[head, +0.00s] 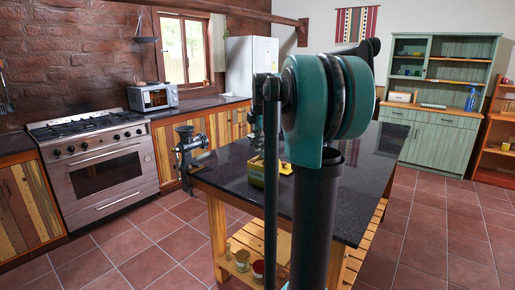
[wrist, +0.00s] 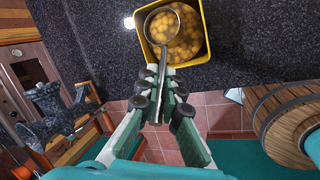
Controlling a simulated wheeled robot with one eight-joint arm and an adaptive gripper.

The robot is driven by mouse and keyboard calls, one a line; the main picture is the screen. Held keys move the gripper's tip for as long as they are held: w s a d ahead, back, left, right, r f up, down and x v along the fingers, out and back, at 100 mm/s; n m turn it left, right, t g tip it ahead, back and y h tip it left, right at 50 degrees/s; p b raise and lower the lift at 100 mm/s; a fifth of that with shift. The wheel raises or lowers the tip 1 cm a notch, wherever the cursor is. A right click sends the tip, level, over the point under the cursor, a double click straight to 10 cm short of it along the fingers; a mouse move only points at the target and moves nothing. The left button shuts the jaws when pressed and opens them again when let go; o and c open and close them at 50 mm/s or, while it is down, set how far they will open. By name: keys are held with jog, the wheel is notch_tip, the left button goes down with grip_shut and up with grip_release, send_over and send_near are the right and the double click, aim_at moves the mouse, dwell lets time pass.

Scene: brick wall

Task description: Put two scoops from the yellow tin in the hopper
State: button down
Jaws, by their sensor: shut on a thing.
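The yellow tin (head: 257,172) stands on the dark island top near its front edge. In the wrist view the tin (wrist: 206,56) is open at the top and holds many small, round, yellowish pieces. My gripper (wrist: 162,82) is shut on the handle of a metal scoop (wrist: 150,40). The scoop's round bowl is inside the tin, at its left side, with yellowish pieces in it. A grey metal grinder (head: 187,150) is fixed at the island's left corner, its hopper (head: 184,130) on top; the grinder also shows in the wrist view (wrist: 50,115). My arm hides much of the head view's middle.
The dark island top (head: 350,190) looks clear to the right of my arm. Tins (head: 242,260) stand on the wooden shelf below. A stove (head: 97,165) and a microwave (head: 153,97) are along the back left. Tiled floor is free around the island.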

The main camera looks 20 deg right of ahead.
jog(key=shift+r, duration=0.4)
jog(key=shift+s+a+r+t+h, duration=0.25)
jog(key=shift+a+r+t+h, duration=0.1)
jog(key=shift+r, duration=0.2)
jog(key=shift+s+a+r+t+h, duration=0.25)
jog(key=shift+r+h, duration=0.15)
jog(key=shift+r, duration=0.15)
jog(key=shift+s+a+r+t+h, duration=0.2)
jog(key=shift+a+r+t+h, duration=0.15)
jog(key=shift+r, duration=0.2)
jog(key=shift+w, duration=0.1)
